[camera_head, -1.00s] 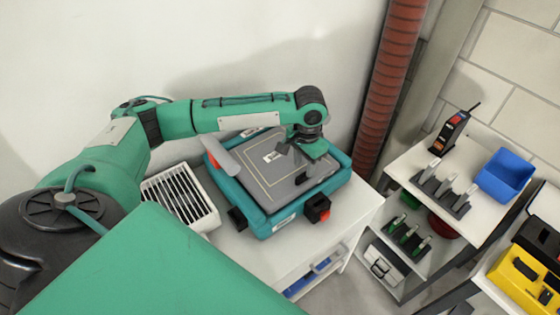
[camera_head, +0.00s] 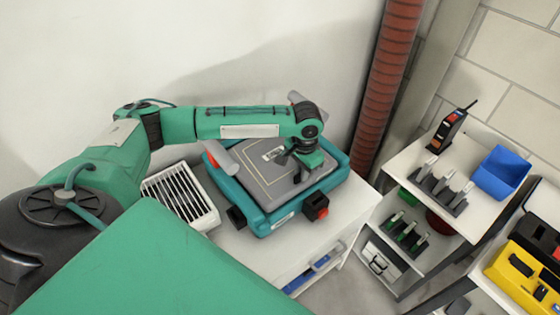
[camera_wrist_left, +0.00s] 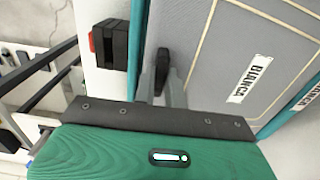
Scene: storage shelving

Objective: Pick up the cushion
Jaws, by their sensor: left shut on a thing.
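The cushion (camera_head: 258,176) is a flat grey square with cream piping and a small white label. It lies in a teal open case (camera_head: 262,222). The wrist view shows the cushion (camera_wrist_left: 225,50) with its label reading "BIANCA". My left gripper (camera_head: 298,172) reaches down over the cushion's right part and is shut on it. In the wrist view the left gripper's fingers (camera_wrist_left: 163,82) are at the cushion near the case wall; the exact pinch is partly hidden. My right gripper is not in view.
The case stands on a white cabinet (camera_head: 335,215) with black-and-red latches (camera_head: 317,206). A white slatted vent box (camera_head: 182,197) is at its left. A red ribbed pipe (camera_head: 385,90) rises behind. Shelves at the right hold a blue bin (camera_head: 502,172) and tools.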

